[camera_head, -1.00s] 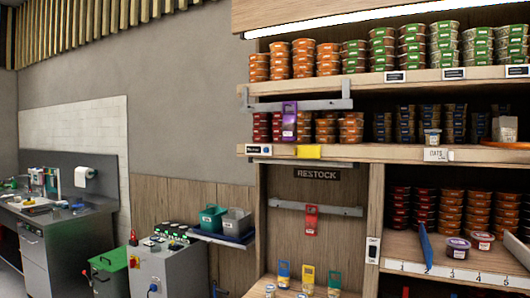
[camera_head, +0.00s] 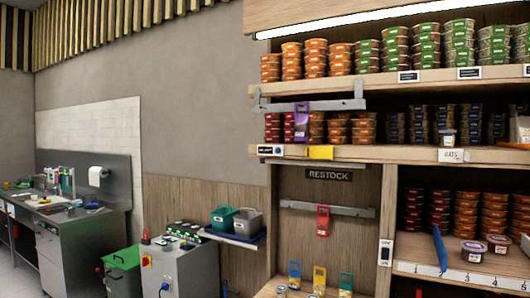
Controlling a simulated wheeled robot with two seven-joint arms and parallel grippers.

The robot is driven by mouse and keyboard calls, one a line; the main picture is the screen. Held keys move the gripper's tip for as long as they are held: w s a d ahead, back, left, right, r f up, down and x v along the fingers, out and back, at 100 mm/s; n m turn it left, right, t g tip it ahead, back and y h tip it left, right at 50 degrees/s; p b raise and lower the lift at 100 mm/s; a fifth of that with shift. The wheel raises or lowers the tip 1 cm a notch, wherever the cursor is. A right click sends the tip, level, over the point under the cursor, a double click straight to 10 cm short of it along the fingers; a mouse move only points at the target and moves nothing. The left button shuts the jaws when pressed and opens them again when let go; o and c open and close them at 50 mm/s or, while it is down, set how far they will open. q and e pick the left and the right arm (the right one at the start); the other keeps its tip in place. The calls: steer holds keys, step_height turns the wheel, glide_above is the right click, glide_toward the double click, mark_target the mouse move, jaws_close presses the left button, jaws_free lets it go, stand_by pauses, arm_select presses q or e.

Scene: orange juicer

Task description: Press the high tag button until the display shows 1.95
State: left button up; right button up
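Another tag, white with a dark panel (camera_head: 386,252), is fixed lower down on the upright post right of the RESTOCK bay. I cannot tell for certain which part of either tag is a button. Neither of my grippers is in view.
Shelves of stacked tubs fill the right side. A hook rail (camera_head: 310,105) holds a purple tag above the upper shelf edge, and a yellow card (camera_head: 320,152) sits beside the upper tag. A control cabinet (camera_head: 175,268) and a sink counter (camera_head: 85,240) stand left.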

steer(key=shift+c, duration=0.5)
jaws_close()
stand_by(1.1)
